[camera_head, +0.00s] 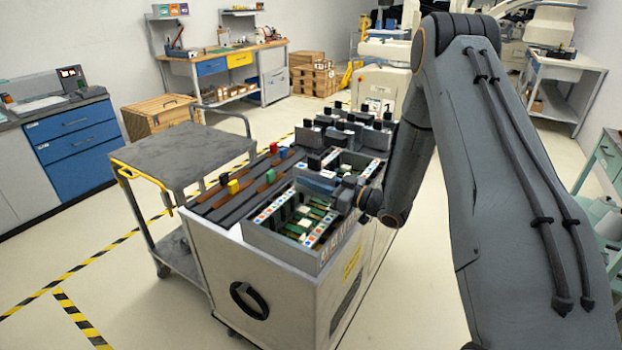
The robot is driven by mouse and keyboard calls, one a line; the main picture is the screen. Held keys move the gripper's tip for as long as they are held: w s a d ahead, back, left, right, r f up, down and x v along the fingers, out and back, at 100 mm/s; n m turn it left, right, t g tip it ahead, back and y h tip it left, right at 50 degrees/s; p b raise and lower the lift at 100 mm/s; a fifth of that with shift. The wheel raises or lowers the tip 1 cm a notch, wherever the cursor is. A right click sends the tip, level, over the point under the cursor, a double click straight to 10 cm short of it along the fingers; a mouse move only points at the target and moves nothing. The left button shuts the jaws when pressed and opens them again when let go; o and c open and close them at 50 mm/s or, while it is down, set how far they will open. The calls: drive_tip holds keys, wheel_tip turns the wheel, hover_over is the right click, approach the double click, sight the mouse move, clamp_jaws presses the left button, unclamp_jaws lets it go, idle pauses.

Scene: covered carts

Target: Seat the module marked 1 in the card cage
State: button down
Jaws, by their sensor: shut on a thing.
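The card cage (281,257) is an open grey box on the front right of the cart top. Green boards and white rails with coloured dots show inside it. My gripper (340,191) is over the cage, near its middle, and is shut on a grey module (313,183). The module lies across the cage opening; whether it is in the slots or just above them I cannot tell. My wrist and forearm come in from the right and hide part of the cage's right side. No number is readable on the module.
Several grey modules with black handles (339,133) stand behind the cage. Brown rails on the left hold small yellow, red, blue and green blocks (233,187). A grey-topped trolley (182,155) stands close on the left. Open floor lies at front left.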

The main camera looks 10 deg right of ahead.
drive_tip(key=shift+f+b, duration=1.15)
drive_tip(key=shift+f, duration=0.8)
drive_tip(key=c, duration=1.4)
unclamp_jaws()
drive_tip(key=shift+o, duration=0.2)
drive_tip(key=b+v, duration=0.2)
drive_tip(key=v, duration=0.5)
drive_tip(key=shift+s+d+f, duration=0.1)
drive_tip(key=shift+s+d, duration=0.15)
drive_tip(key=shift+d, duration=0.05)
